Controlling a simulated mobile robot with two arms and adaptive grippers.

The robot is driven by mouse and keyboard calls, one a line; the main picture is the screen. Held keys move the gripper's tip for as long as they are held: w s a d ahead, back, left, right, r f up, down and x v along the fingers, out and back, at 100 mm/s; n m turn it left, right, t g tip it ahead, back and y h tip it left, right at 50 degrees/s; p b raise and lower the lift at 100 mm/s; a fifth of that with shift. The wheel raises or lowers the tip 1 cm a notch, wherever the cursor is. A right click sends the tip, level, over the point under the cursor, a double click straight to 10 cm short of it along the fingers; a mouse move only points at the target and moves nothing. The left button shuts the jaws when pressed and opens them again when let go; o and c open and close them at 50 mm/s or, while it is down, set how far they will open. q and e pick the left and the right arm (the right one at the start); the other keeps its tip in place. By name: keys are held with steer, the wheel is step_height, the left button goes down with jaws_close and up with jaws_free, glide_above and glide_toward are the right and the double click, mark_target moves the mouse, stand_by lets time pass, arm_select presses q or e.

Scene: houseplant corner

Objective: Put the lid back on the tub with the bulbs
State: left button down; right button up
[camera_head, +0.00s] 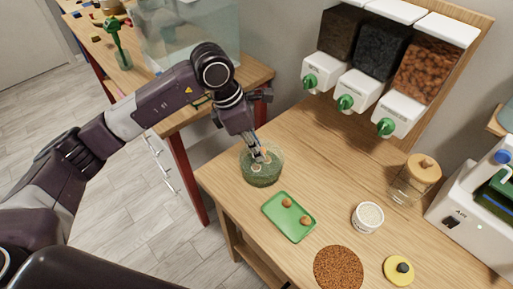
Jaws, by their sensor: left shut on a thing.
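A round greenish see-through tub (262,179) stands at the left of the wooden table. Small pale and brown shapes show within its outline, too small to tell apart. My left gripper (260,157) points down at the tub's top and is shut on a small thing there. The fingers cover most of this thing, so I cannot tell whether it is a lid. A yellow round piece with a dark knob (399,270), lid-like, lies flat at the front right. A green tray (275,211) beside the tub holds brown bulbs (304,220). My right gripper is out of view.
A white open tub (368,218) with pale contents and a glass jar with a wooden lid (410,180) stand to the right. A brown round mat (338,268) lies in front. Dispensers (350,90) and a white machine (485,205) edge the table.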

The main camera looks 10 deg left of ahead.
arm_select(q)
steer(key=c, duration=1.3)
jaws_free()
steer(key=shift+r, duration=0.1)
step_height(320, 180, up, 7)
steer(key=p, duration=0.3)
jaws_close()
stand_by(0.4)
stand_by(0.9)
